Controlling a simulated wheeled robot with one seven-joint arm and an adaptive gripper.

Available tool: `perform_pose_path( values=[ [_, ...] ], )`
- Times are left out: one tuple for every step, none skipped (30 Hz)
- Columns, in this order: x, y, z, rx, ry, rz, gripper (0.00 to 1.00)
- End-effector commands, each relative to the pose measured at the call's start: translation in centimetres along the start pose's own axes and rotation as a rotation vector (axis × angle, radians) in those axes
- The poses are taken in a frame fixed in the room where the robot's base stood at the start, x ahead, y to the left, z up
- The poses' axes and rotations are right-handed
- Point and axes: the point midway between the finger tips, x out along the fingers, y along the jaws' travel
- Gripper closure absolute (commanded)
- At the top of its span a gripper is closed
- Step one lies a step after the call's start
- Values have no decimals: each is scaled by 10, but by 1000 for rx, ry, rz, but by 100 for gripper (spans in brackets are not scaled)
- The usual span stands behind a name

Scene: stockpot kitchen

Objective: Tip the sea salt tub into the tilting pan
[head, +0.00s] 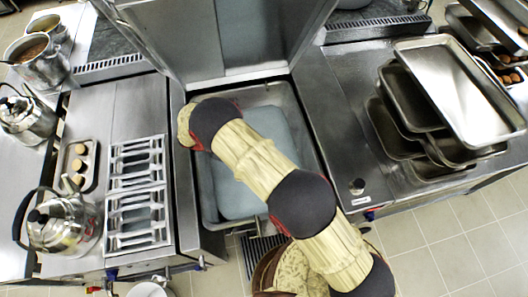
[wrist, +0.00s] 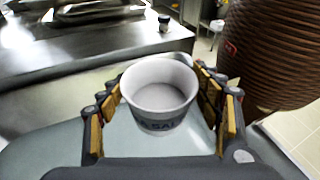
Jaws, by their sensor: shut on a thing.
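The white sea salt tub (wrist: 160,122) is in the wrist view, its round mouth facing up toward the camera and dark lettering on its front. Its inside looks pale grey-white; I cannot tell how full it is. My gripper (wrist: 159,88) is shut on the tub, with fingers on its left and right sides. In the head view the tilting pan (head: 208,205) is open, its lid (head: 225,40) raised at the back, with a flat blue-grey surface (head: 235,190) inside. My arm reaches over the pan to its left rear side and hides the tub and fingers there.
Left of the pan, wire racks (head: 137,195), an egg tray (head: 78,165) and kettles (head: 62,222) stand on the counter. A small dark knob (head: 357,186) sits near the right counter's front.

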Motion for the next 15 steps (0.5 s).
perform_pose_path(
  values=[
    [0,0,0,0,0,0,84],
    [0,0,0,0,0,0,84],
    [0,0,0,0,0,0,84],
    [0,0,0,0,0,0,84],
    [0,0,0,1,0,-1,84],
    [0,0,0,1,0,-1,84],
    [0,0,0,1,1,-1,84],
    [0,0,-1,1,1,-1,84],
    [0,0,-2,1,1,-1,84],
    [-1,1,-2,1,3,0,84],
    [-1,1,-3,1,3,0,84],
    [-1,1,-4,1,3,0,84],
    [-1,1,-5,0,4,0,84],
    [-1,0,-5,-1,3,0,84],
    [-2,1,-5,-1,4,1,84]
  ],
)
